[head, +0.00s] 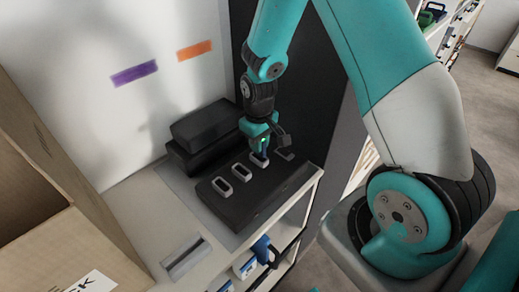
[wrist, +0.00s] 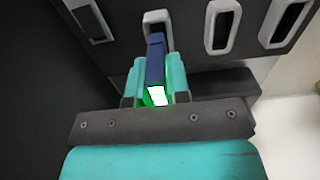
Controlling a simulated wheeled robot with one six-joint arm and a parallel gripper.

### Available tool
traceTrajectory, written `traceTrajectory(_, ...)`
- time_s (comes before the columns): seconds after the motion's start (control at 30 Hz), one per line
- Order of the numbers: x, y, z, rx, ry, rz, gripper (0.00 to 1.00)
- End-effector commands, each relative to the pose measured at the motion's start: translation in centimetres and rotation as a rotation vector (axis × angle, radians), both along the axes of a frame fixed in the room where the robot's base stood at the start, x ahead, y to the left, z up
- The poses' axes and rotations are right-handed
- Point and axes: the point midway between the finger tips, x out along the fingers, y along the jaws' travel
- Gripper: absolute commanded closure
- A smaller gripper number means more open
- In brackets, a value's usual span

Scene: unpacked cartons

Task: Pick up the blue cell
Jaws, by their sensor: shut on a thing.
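The blue cell (wrist: 156,62) is a slim dark-blue block with a lit white-and-green end. My gripper (wrist: 157,80) is shut on it, one teal finger on each side. The cell's far end is at a pale-rimmed slot (wrist: 147,21) in the dark block; I cannot tell whether it is inside the slot or just clear of it. In the head view my gripper (head: 261,144) points down over the dark slotted block (head: 247,201), and mostly hides the cell.
The other slots, such as the nearest one (head: 222,187), look empty. Black boxes (head: 204,124) are stacked behind, against the wall. An open cardboard carton (head: 40,235) stands at left. A grey holder (head: 187,258) lies on the white counter (head: 150,205). Blue items sit on the shelf below.

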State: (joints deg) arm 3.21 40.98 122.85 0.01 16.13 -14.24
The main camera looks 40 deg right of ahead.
Motion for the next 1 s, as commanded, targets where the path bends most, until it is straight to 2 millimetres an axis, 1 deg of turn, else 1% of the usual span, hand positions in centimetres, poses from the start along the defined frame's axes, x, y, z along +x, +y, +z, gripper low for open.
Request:
traceTrajectory(0.3,0.1,0.0,8.7,0.000,-0.010,0.000,1.00)
traceTrajectory(0.4,0.1,0.0,11.1,-0.001,-0.007,0.000,1.00)
traceTrajectory(0.5,0.1,0.0,13.0,0.000,-0.005,0.000,1.00)
traceTrajectory(0.6,0.0,0.0,14.2,0.000,-0.002,0.000,1.00)
traceTrajectory(0.7,0.0,0.0,14.9,0.000,-0.001,0.000,1.00)
traceTrajectory(1.0,0.0,0.0,15.1,0.000,0.001,0.000,1.00)
